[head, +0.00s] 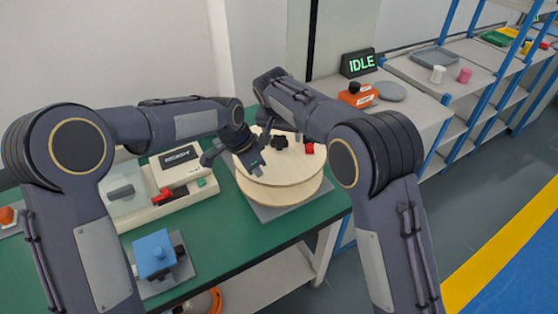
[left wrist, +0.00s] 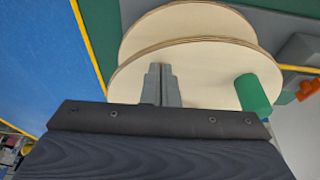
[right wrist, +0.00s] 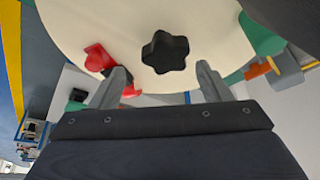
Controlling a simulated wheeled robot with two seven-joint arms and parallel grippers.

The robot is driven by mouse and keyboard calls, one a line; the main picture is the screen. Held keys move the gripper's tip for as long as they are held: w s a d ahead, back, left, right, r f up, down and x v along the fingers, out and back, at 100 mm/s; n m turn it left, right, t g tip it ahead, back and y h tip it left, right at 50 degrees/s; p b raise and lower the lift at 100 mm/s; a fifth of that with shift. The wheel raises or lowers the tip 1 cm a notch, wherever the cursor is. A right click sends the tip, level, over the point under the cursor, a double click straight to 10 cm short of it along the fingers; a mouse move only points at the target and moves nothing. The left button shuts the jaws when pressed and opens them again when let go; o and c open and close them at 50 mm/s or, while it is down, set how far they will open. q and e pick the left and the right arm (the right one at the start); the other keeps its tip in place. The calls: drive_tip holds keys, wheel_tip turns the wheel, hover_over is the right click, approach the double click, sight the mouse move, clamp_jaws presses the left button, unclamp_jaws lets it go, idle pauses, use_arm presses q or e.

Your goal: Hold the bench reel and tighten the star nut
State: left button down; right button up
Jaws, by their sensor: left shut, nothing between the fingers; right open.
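The bench reel (head: 290,190) has two pale wooden round flanges and stands on a grey plate on the green bench. The black star nut (right wrist: 165,52) sits on its top face; a dark knob shows there in the head view (head: 280,143). My right gripper (right wrist: 163,75) is open over the top flange, its fingers apart with the star nut ahead between them and nothing held. My left gripper (head: 257,170) is shut and empty at the reel's left side. In the left wrist view its fingertips (left wrist: 162,68) overlap the flange (left wrist: 200,60); contact cannot be told.
A red part (right wrist: 98,58) sits on the flange beside the nut. A beige machine (head: 175,205) with a red lever and a blue block (head: 153,253) stand left on the bench. A green cylinder (left wrist: 253,95) is near my left fingers. An IDLE display (head: 358,62) stands behind.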

use_arm(q)
drive_tip(key=shift+s+a+f, duration=0.1)
drive_tip(key=shift+a+f, duration=0.05)
drive_tip(key=shift+f, duration=0.3)
use_arm(e)
drive_tip(key=shift+r, duration=3.15)
use_arm(q)
drive_tip(key=shift+w+r+p, duration=0.2)
drive_tip(key=shift+r+p, duration=0.45)
drive_tip(key=shift+r, duration=0.1)
wheel_tip(320, 180, up, 5)
drive_tip(key=p, duration=0.3)
use_arm(e)
wheel_tip(320, 180, up, 4)
drive_tip(key=shift+w+r, duration=0.1)
drive_tip(key=shift+r, duration=0.05)
